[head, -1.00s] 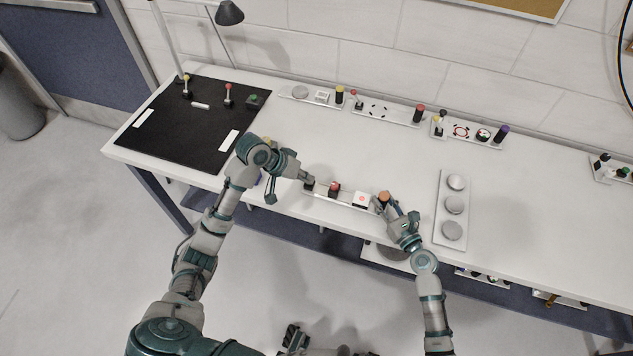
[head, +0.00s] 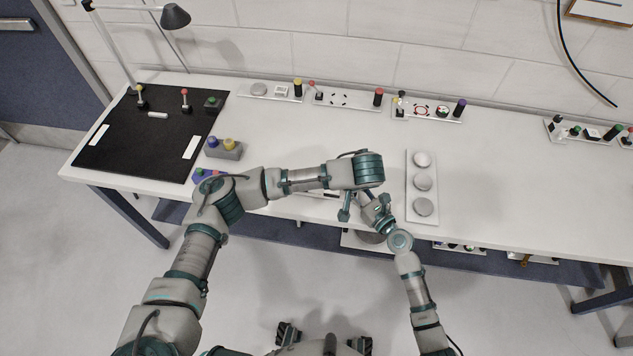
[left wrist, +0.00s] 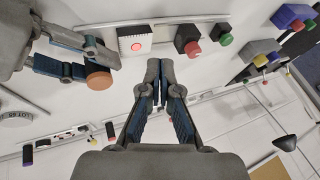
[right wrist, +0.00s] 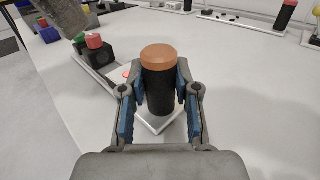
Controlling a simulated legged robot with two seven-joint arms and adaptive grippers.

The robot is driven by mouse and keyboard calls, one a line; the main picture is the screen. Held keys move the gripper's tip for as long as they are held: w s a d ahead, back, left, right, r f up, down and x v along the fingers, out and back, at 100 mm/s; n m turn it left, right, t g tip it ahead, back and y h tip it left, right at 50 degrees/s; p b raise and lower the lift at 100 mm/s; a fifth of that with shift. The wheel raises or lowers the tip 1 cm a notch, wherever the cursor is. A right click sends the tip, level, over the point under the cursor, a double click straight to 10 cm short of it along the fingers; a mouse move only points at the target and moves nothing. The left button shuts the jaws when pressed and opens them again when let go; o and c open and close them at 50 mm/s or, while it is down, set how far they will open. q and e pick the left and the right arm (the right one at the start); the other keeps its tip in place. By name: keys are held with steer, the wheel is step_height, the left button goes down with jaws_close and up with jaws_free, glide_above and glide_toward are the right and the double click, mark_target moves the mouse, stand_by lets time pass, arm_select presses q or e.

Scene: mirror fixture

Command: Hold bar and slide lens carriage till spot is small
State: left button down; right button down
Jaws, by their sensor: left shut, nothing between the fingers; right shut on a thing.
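A black post with an orange cap (right wrist: 158,80) stands on a thin light base. My right gripper (right wrist: 160,100) is shut around it; the cap also shows in the left wrist view (left wrist: 98,80). Beside it on the strip is a white block with a red spot (left wrist: 136,44). Farther along are a dark block with a red knob (left wrist: 188,42) and a green knob (left wrist: 224,39). My left gripper (left wrist: 157,72) is shut and empty, close to the white block and apart from the knobs. In the head view my left arm hides most of this strip.
A plate with three silver discs (head: 408,185) lies to the right. A black mat (head: 110,150) and a grey block with purple and yellow knobs (head: 224,149) are at left. Several fixtures line the wall. The middle of the table is clear.

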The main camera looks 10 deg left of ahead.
arm_select(q)
steer(key=shift+t+y, duration=0.4)
steer(key=shift+y, duration=0.2)
steer(key=x, duration=1)
steer(key=shift+w+a+r, duration=0.25)
steer(key=shift+a+r, duration=0.05)
steer(key=shift+a, duration=0.1)
steer(key=shift+a, duration=0.5)
steer(key=shift+r, duration=0.1)
